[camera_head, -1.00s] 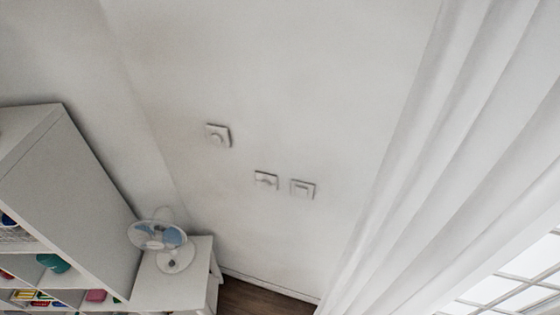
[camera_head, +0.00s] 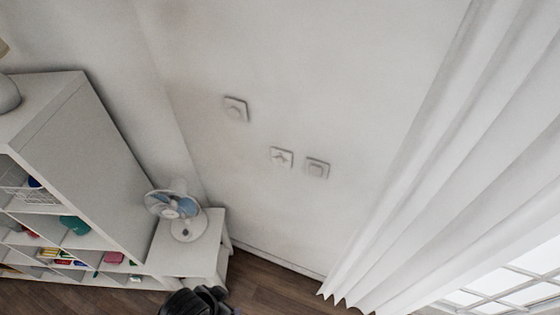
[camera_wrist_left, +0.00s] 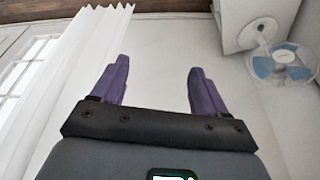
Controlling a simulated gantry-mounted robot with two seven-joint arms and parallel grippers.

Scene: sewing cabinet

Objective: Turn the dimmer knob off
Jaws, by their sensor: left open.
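Three small pale square wall plates show in the head view. The upper left plate (camera_head: 236,109) has a round knob-like middle. The middle plate (camera_head: 281,157) has a small raised centre, and the right plate (camera_head: 317,168) has a rounded square centre. I cannot tell surely which one is the dimmer. My left gripper (camera_wrist_left: 159,65) is open and empty, its two purple fingers apart in front of the bare wall. No plate shows in the left wrist view. A dark part of my own body shows at the bottom of the head view. My right gripper is not in view.
A white shelf unit (camera_head: 105,165) with coloured items stands at the left. A fan (camera_head: 185,215) stands on a low white cabinet (camera_head: 190,258) beside it. A long white curtain (camera_head: 455,170) and a window are on the right. The wall around the plates is clear.

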